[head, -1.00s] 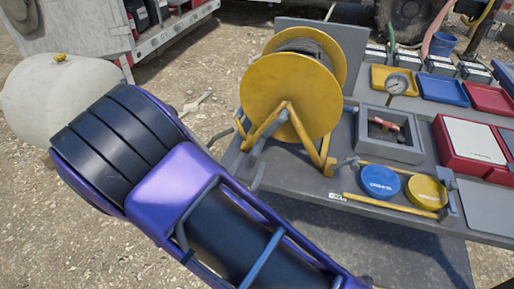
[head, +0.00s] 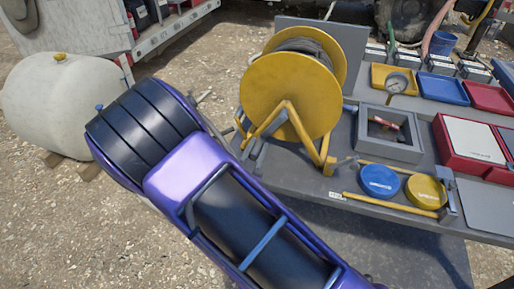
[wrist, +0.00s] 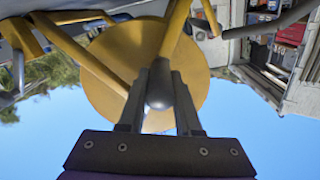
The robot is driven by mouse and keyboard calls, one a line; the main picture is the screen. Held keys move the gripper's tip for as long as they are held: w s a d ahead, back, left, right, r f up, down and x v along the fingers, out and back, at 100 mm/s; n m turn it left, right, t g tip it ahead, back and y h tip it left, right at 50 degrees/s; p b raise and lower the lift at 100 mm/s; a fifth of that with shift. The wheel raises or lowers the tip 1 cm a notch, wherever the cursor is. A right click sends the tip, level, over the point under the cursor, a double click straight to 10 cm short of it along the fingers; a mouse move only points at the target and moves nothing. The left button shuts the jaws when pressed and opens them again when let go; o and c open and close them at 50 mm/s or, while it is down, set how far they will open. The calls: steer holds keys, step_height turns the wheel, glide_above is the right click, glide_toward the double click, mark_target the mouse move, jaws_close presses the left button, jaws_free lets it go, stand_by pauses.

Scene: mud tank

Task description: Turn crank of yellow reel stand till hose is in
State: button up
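The yellow reel stand (head: 326,151) stands on the grey bench, its round yellow reel (head: 291,95) facing me. Dark hose (head: 312,47) is wound between the reel's two discs. The yellow disc (wrist: 125,60) is behind.
A pale tank (head: 62,105) stands on the ground at left.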

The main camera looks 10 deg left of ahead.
jaws_close()
stand_by(1.0)
